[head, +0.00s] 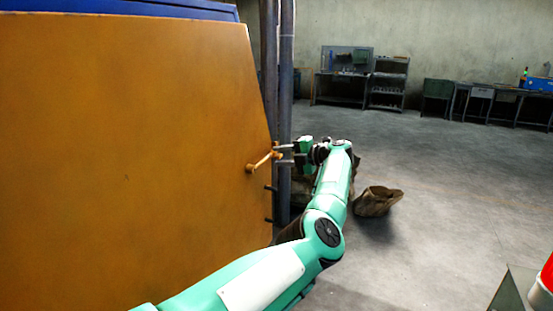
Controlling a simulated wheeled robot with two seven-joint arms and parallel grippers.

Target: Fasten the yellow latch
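The yellow latch (262,161) is a small handle on the right edge of a large orange-yellow door panel (125,140). It slants up to the right from its pivot. My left gripper (281,154) points left at the latch's upper right end, its two thin fingers one above the other with a gap between them. The fingertips are close to the latch's end; I cannot tell whether they touch it. My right gripper is out of view.
Dark vertical pipes (285,90) stand right behind the door edge. A brown sack (377,200) lies on the floor right of my arm. Workbenches (342,88) line the back wall. A red and white object (545,280) is at the lower right. The floor between is clear.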

